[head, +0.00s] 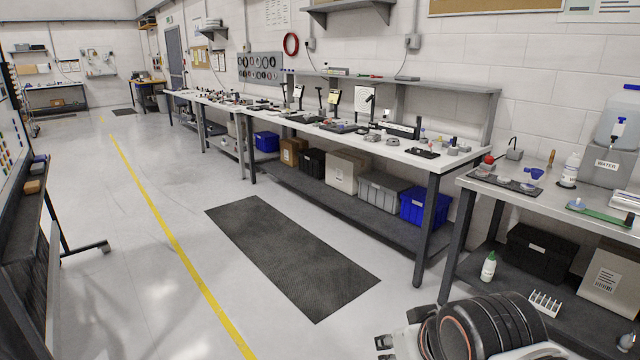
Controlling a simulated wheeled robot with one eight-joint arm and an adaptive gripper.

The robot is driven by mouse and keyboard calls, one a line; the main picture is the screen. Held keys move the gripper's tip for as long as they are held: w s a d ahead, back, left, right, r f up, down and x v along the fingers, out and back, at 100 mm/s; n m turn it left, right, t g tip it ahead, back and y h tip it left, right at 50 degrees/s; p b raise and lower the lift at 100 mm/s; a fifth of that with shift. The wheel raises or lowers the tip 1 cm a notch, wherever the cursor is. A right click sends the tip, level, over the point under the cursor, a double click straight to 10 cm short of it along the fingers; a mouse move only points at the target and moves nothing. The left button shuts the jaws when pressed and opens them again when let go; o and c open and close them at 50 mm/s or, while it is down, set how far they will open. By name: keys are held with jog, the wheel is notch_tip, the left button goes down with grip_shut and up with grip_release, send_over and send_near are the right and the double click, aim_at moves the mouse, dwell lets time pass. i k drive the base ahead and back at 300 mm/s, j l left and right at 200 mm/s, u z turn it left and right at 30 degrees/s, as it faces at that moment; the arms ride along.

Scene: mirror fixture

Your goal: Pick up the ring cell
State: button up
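I cannot single out the ring cell among the small parts in the head view. Several small grey and black pieces, including a low grey part (371,137), lie on the long workbench (385,149). A black tray (505,182) with small blue pieces near its right end lies on the nearer right bench (470,181). My arm is folded low at the bottom right. What seems to be the end of my gripper (384,348) shows at the bottom edge, well away from both benches. Its fingers are too small and cut off to read.
A black floor mat (290,256) lies before the long bench. A yellow line (172,240) runs along open floor to its left. A dark stand (35,230) is at the left edge. A water container (612,135) and white bottle (570,168) stand on the right bench.

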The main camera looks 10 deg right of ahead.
aim_at(437, 145)
jog(key=i+l+z, duration=0.15)
jog(key=i+z, duration=0.15)
jog(key=i, duration=1)
jog(key=i+j+z, duration=0.3)
jog(key=i, duration=1)
jog(key=l, duration=0.1)
